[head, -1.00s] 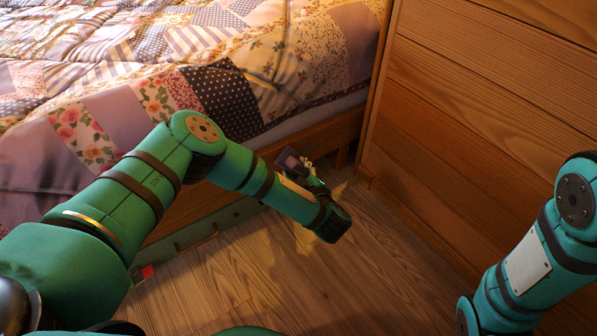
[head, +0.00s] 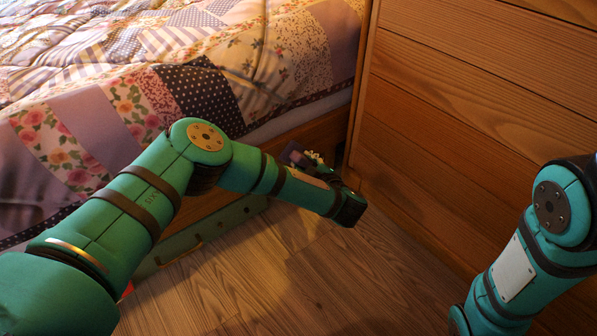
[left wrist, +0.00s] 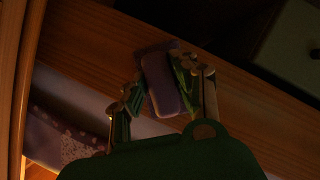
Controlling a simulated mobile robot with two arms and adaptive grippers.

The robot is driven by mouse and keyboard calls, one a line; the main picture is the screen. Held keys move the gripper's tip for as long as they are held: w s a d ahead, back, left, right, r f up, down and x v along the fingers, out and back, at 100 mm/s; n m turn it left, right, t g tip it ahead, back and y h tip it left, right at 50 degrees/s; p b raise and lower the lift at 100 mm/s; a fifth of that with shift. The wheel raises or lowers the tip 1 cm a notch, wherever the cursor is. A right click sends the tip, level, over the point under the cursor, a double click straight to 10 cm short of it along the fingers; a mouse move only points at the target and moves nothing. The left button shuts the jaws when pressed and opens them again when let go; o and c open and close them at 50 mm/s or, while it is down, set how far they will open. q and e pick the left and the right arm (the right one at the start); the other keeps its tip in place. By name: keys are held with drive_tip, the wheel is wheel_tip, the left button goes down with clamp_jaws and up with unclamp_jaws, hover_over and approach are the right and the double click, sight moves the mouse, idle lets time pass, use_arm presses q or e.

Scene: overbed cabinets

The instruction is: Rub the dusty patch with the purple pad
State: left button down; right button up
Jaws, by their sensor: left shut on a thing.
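My left gripper (head: 316,161) is low beside the bed's wooden side, near the corner with the wooden cabinet, and is partly hidden by my own forearm. It is shut on the purple pad (head: 297,156). In the left wrist view the pad (left wrist: 163,84) sits between the two fingers of my left gripper (left wrist: 163,92), slightly tilted, in front of a wooden board. Whether the pad touches the board I cannot tell. I cannot make out the dusty patch in the dim light. My right arm shows at the right, but its gripper is out of view.
The bed with a patchwork quilt (head: 130,100) fills the upper left. A tall wooden cabinet (head: 470,130) stands at the right. A green drawer (head: 215,228) is under the bed. The wooden floor (head: 300,275) in front is clear.

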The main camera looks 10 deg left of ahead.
use_arm(q)
drive_tip(key=shift+w+d+r, duration=0.1)
drive_tip(key=shift+w+d, duration=0.4)
drive_tip(key=shift+w, duration=0.4)
drive_tip(key=shift+w+d, duration=0.65)
drive_tip(key=shift+w, duration=0.1)
drive_tip(key=shift+s, duration=0.1)
